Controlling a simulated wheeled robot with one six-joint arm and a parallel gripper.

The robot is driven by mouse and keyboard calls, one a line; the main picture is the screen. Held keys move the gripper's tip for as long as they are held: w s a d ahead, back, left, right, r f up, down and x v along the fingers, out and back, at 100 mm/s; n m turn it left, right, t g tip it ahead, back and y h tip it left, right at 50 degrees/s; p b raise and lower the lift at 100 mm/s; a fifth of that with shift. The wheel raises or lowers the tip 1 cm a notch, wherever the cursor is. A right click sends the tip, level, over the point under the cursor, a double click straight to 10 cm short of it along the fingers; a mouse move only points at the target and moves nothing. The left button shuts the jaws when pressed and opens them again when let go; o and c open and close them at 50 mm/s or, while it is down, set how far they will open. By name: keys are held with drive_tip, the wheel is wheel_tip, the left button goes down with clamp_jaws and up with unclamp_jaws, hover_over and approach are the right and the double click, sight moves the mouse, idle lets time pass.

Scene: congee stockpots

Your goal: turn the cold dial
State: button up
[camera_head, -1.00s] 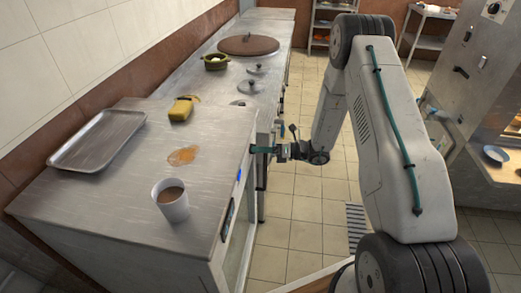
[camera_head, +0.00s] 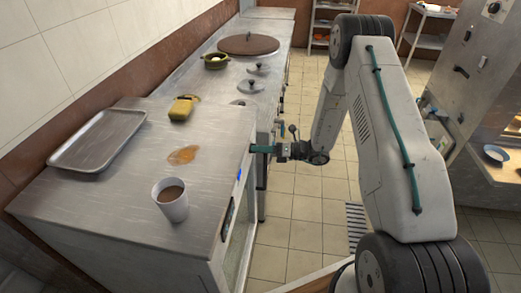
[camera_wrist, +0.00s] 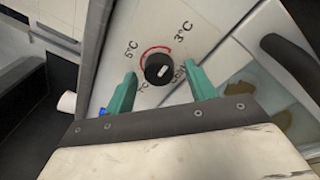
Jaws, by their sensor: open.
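The cold dial (camera_wrist: 158,68) is a round black knob with a pale pointer mark on a light panel, in the wrist view. A red arc and printed temperatures such as 5°C and 3°C surround it. My gripper (camera_wrist: 160,82) is open, its two teal fingers on either side of the dial in the picture. Whether they touch it I cannot tell. In the head view my gripper (camera_head: 262,149) is at the right end face of the steel counter (camera_head: 120,218); the dial is hidden there.
A mug of brown drink (camera_head: 171,203), a brown spill (camera_head: 184,155), a yellow sponge (camera_head: 182,108) and a metal tray (camera_head: 60,160) are on the counter. A dark handle (camera_wrist: 290,55) is right of the dial. The tiled floor (camera_head: 290,235) beside the counter is mostly clear.

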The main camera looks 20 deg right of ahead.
drive_tip(key=shift+d, duration=0.1)
drive_tip(key=v, duration=0.7)
drive_tip(key=shift+s+d, duration=0.2)
drive_tip(key=shift+d, duration=0.1)
